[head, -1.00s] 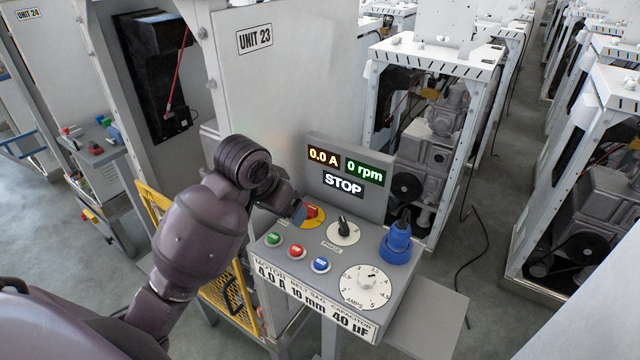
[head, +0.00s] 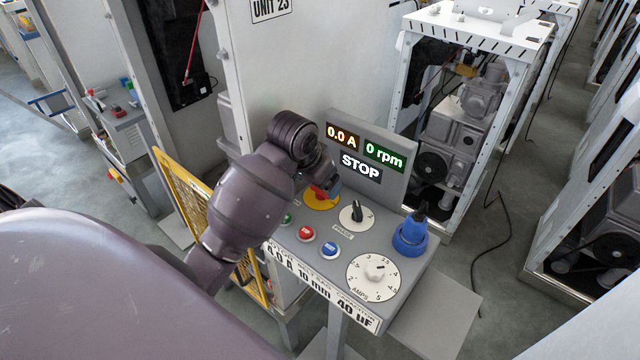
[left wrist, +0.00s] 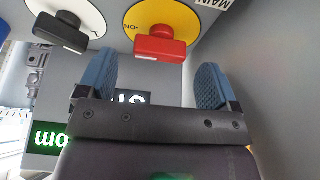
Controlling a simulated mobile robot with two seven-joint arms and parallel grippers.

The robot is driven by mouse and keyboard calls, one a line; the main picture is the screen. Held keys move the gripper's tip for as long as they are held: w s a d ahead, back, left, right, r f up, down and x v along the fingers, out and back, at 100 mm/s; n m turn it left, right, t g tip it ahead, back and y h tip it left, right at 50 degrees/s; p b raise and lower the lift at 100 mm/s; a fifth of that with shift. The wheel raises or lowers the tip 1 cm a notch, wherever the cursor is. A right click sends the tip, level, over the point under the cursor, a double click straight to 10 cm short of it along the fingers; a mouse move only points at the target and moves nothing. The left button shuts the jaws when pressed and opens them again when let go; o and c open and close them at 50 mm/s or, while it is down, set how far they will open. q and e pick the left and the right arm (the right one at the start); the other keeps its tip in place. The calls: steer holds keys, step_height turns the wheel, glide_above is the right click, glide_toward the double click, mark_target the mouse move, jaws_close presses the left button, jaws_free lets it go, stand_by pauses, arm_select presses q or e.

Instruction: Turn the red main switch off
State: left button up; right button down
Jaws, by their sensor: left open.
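The red main switch (head: 319,192) sits on a yellow disc (head: 322,204) at the back left of the grey control panel, partly hidden by my left gripper. In the left wrist view the red handle (left wrist: 160,44) lies across the picture, with an upside-down "ON" at its left on the yellow disc (left wrist: 155,14). My left gripper (left wrist: 155,82) is open, its blue fingers spread wider than the handle and just short of it. Nothing is between them. In the head view my left gripper (head: 318,182) is over the switch, mostly hidden by its own wrist. My right gripper is not in view.
A black phase knob (head: 356,211) is right of the switch. Green, red (head: 306,233) and blue (head: 330,250) buttons, an amps dial (head: 374,269) and a blue part (head: 411,235) share the panel. A yellow guard (head: 185,195) stands left.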

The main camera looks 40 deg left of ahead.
arm_select(q)
steer(key=shift+x, duration=1.25)
steer(key=shift+w, duration=0.1)
steer(key=c, duration=0.9)
